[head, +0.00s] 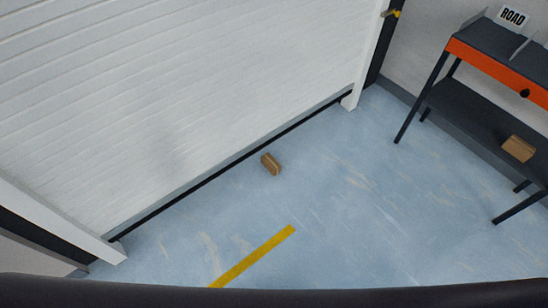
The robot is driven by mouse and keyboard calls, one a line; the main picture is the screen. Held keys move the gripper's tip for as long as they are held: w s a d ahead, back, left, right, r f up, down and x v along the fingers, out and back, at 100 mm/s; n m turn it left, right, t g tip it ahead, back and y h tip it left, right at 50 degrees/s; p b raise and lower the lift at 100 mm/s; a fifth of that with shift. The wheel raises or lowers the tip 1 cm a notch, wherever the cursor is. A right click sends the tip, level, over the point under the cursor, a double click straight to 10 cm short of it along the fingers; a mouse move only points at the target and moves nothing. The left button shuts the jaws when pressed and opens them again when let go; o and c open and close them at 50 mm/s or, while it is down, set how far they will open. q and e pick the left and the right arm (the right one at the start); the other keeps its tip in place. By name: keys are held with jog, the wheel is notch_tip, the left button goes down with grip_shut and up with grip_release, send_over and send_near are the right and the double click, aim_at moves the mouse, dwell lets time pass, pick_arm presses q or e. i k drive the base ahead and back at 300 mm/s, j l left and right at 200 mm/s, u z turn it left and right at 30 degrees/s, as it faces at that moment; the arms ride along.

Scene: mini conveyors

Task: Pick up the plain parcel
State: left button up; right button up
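A small brown parcel (271,164) lies on the blue floor in the head view, close to the foot of the white shutter door. A second brown parcel (518,148) sits on the lower shelf of the dark rack at the right. Both are too small here to tell whether either one is plain or carries markings. Neither of my grippers shows in the view.
The white shutter door (180,110) fills the upper left. A yellow line (252,257) marks the floor. The floor (370,220) between is clear.

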aim_at(269, 162)
jog(key=i+l+u, duration=0.1)
jog(key=l, duration=0.25)
jog(key=i+l+u, duration=0.1)
jog(key=i+l, duration=0.3)
jog(key=l, duration=0.35)
jog(key=i+l+u, duration=0.15)
jog(key=l, duration=0.25)
jog(key=i+l+u, duration=0.1)
jog(key=l, duration=0.25)
jog(key=i+l+u, duration=0.1)
jog(key=l, duration=0.3)
